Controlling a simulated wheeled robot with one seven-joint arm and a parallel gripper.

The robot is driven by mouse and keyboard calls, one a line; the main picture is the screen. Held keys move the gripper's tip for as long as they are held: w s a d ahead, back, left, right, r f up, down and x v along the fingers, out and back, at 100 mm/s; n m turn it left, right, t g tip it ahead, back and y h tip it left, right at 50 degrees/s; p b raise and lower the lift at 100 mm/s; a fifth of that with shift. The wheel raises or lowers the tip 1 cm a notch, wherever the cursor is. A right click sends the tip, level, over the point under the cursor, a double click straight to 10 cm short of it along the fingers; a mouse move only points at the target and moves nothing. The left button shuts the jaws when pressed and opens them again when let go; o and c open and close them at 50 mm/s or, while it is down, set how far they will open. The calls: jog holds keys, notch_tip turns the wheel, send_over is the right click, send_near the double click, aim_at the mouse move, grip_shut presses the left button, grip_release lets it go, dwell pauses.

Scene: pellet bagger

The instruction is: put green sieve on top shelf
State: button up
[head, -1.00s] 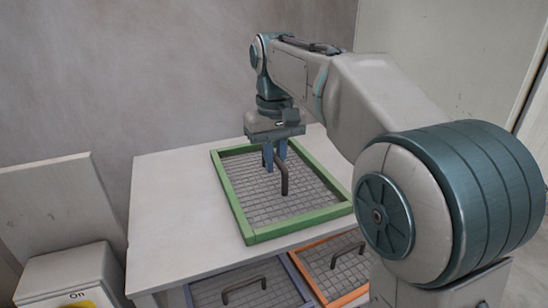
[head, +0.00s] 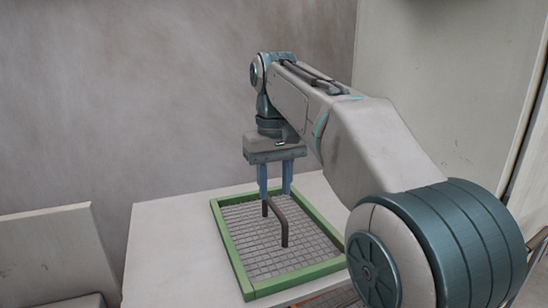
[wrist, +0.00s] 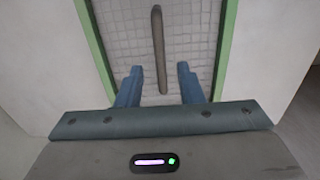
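The green sieve (head: 235,262) lies flat on the white top surface (head: 165,250), with a grey mesh and a dark bar handle (head: 280,220) standing up from its middle. My gripper (head: 275,192) is just above the far end of the handle, with its two blue fingers spread apart. In the wrist view, the open fingers (wrist: 158,75) stand on either side of the near end of the handle (wrist: 158,40), with a gap on both sides. The green frame (wrist: 228,45) of the sieve also shows there. Nothing is held.
An orange-framed sieve (head: 335,298) shows only slightly at the bottom, below the top surface. A grey wall (head: 200,90) stands behind, and a pale panel (head: 440,90) rises at the right. Bare top surface lies left of the green sieve.

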aim_at(275, 206)
notch_tip(275, 206, up, 6)
jog(key=shift+r+p, duration=0.15)
jog(key=shift+p, duration=0.25)
